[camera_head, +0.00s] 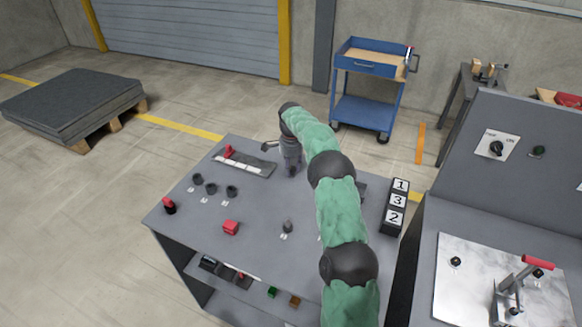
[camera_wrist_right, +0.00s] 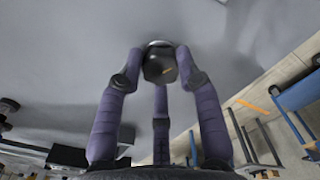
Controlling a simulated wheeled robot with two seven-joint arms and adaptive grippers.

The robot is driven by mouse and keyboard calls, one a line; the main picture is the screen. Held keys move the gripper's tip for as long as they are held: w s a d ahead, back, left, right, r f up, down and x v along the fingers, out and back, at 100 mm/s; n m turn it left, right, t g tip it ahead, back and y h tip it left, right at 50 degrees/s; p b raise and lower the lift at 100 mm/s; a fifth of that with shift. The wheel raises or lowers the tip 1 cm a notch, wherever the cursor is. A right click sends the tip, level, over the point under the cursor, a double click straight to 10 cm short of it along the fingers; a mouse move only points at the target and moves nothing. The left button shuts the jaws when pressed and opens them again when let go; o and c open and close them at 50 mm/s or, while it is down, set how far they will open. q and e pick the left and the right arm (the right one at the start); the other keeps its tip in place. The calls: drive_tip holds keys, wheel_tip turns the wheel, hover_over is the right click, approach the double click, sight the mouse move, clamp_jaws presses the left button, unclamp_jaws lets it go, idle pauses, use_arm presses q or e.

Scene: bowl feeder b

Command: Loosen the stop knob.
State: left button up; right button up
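In the right wrist view the stop knob (camera_wrist_right: 160,66) is dark, with an orange mark on its face and a pale collar behind it at a grey surface. My right gripper (camera_wrist_right: 160,60) has its purple fingers around it, the two side fingertips against its sides and the third finger below. In the head view my right gripper (camera_head: 291,165) points down at the back edge of the grey table, right of a metal plate (camera_head: 257,165) with a red handle (camera_head: 229,152). The knob is hidden there by the gripper. My left gripper is not in view.
The grey table (camera_head: 262,200) holds dark cups (camera_head: 211,188), a red block (camera_head: 231,227), a small grey part (camera_head: 287,227) and a numbered 1-3-2 box (camera_head: 396,205). A grey console with a metal plate (camera_head: 460,290) and red lever (camera_head: 537,262) stands right. My green-sleeved arm crosses the table.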

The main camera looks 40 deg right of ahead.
drive_tip(key=shift+a+r+n+p, duration=0.1)
drive_tip(key=shift+n+p, duration=1.6)
drive_tip(key=shift+p, duration=0.1)
drive_tip(key=shift+n+p, duration=0.7)
drive_tip(key=shift+n, duration=0.2)
drive_tip(key=n+p, duration=0.1)
drive_tip(key=n, duration=0.1)
drive_tip(key=shift+n, duration=0.3)
drive_tip(key=n, duration=0.2)
drive_tip(key=n+p, duration=0.2)
drive_tip(key=n, duration=0.1)
drive_tip(key=shift+s+f+n, duration=0.1)
drive_tip(key=shift+f+n, duration=0.2)
drive_tip(key=n, duration=0.5)
drive_tip(key=shift+s+f+p, duration=0.1)
drive_tip(key=shift+p, duration=0.2)
drive_tip(key=shift+n, duration=0.3)
drive_tip(key=o, duration=1.1)
drive_tip(key=shift+o, duration=0.2)
drive_tip(key=shift+r, duration=0.3)
